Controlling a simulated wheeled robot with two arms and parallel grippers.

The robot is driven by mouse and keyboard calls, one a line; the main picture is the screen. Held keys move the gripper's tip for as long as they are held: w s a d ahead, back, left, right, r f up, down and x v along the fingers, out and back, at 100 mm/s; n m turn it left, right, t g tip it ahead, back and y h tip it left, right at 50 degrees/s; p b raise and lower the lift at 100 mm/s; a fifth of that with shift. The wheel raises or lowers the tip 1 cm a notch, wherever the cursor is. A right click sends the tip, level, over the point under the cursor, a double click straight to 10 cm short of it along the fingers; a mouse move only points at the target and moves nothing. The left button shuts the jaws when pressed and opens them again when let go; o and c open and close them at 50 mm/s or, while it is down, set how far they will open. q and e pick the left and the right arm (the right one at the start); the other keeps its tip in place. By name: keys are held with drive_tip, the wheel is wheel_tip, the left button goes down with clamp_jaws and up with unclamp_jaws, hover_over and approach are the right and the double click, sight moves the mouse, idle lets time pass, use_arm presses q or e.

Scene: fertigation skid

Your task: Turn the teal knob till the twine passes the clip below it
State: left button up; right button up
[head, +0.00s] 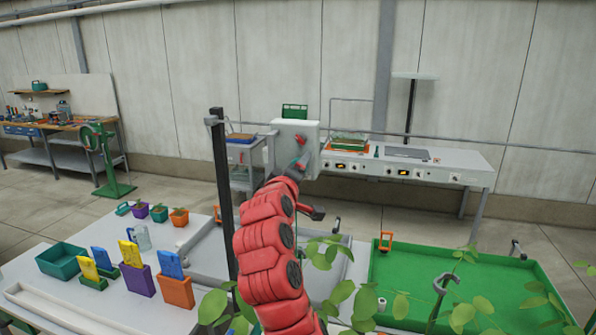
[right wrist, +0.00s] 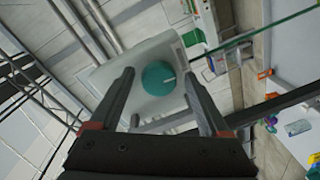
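The teal knob (right wrist: 160,82), round with a white mark on its face, sits on a pale grey box (right wrist: 148,50) in the right wrist view. The box (head: 284,128) stands beyond my red arm in the head view, where the knob is mostly hidden. My right gripper (right wrist: 158,74) is open, its fingers apart on either side of the knob; contact cannot be told. In the head view this gripper (head: 301,160) is at the box's front. A thin green line (right wrist: 262,34) beside the box may be the twine. I cannot make out the clip. My left gripper is out of view.
A dark post (head: 222,185) stands left of my arm. A green tray (head: 450,280) lies at right, with leafy plants (head: 345,290) in front. Pots and seed packets crowd the left table (head: 60,310). A white bench (head: 450,165) stands behind.

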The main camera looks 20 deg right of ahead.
drive_tip(key=shift+s, duration=0.1)
drive_tip(key=f+b+v, duration=0.1)
drive_tip(key=b+v, duration=0.5)
drive_tip(key=v, duration=1.1)
drive_tip(key=shift+r, duration=0.5)
drive_tip(key=shift+s, duration=0.1)
